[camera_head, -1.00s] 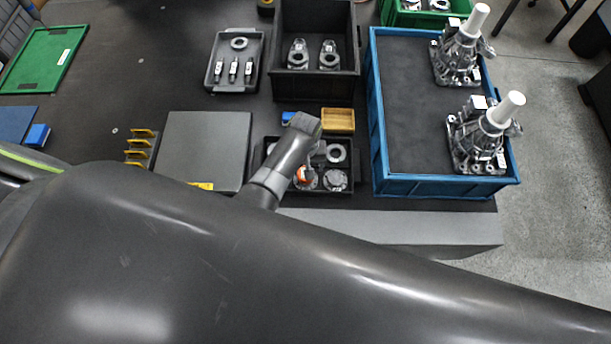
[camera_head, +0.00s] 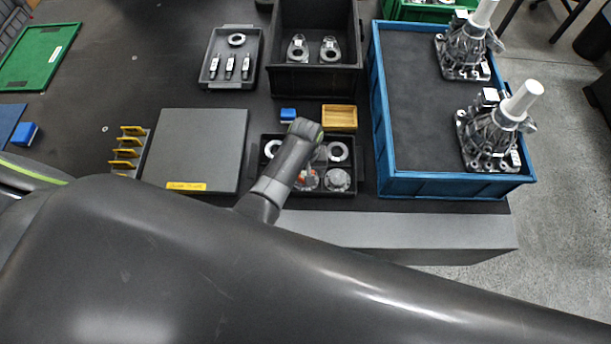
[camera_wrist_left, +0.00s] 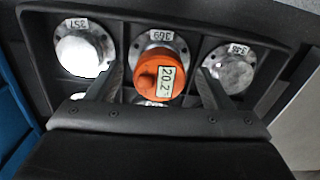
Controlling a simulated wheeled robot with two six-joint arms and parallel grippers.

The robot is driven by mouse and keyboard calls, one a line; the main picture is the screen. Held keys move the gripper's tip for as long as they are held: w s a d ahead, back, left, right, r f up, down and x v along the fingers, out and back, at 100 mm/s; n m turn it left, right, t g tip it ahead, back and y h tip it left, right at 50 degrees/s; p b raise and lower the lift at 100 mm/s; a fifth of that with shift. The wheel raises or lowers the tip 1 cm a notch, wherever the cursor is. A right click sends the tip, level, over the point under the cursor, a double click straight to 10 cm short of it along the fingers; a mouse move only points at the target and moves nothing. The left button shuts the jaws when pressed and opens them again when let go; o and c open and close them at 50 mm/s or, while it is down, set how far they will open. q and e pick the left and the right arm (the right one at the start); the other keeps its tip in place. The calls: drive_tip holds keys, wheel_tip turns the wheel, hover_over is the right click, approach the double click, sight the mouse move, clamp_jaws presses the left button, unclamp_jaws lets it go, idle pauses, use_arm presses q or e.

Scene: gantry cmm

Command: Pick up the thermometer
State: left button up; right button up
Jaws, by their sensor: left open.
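The thermometer is an orange round unit with a white display reading 20.2. In the left wrist view the thermometer (camera_wrist_left: 160,77) sits on a metal part labelled 369 in the middle of a black compartment tray (camera_wrist_left: 195,18). My left gripper (camera_wrist_left: 160,82) is open, with one finger on each side of the thermometer and gaps between. My right gripper is not in view.
Metal parts labelled 357 (camera_wrist_left: 82,48) and 348 (camera_wrist_left: 230,68) flank the thermometer closely. A blue crate (camera_head: 450,188) with castings stands right of the tray. A yellow box (camera_head: 339,118) and blue block (camera_head: 288,115) lie behind it. A grey plate (camera_head: 197,145) lies left.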

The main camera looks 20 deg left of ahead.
use_arm(q)
drive_tip(key=c, duration=1.2)
drive_tip(key=shift+r, duration=0.2)
